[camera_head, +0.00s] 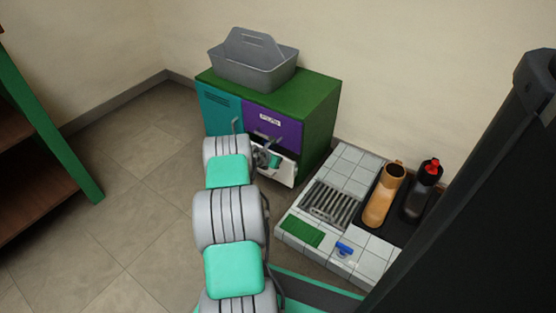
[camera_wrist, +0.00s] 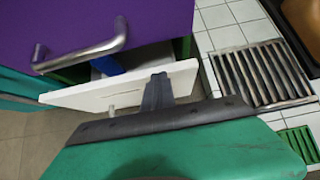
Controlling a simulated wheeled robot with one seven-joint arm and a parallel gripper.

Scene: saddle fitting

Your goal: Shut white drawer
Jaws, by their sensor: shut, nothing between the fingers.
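The white drawer (camera_head: 287,172) is partly open, low in a green cabinet (camera_head: 318,120) under a purple door or drawer front (camera_head: 283,133). Its white front panel (camera_wrist: 185,76) crosses the wrist view, with a small metal handle below its left part. My gripper (camera_wrist: 158,80) is shut and empty. Its dark fingers overlap the top edge of the white panel in the picture; I cannot tell whether they touch it. In the head view my gripper (camera_head: 272,160) is at the drawer, and my arm hides part of the cabinet front.
A metal handle (camera_wrist: 85,55) juts from the purple front just above the drawer. Something blue (camera_wrist: 107,65) shows inside the drawer. A grey caddy (camera_head: 252,68) stands on the cabinet.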

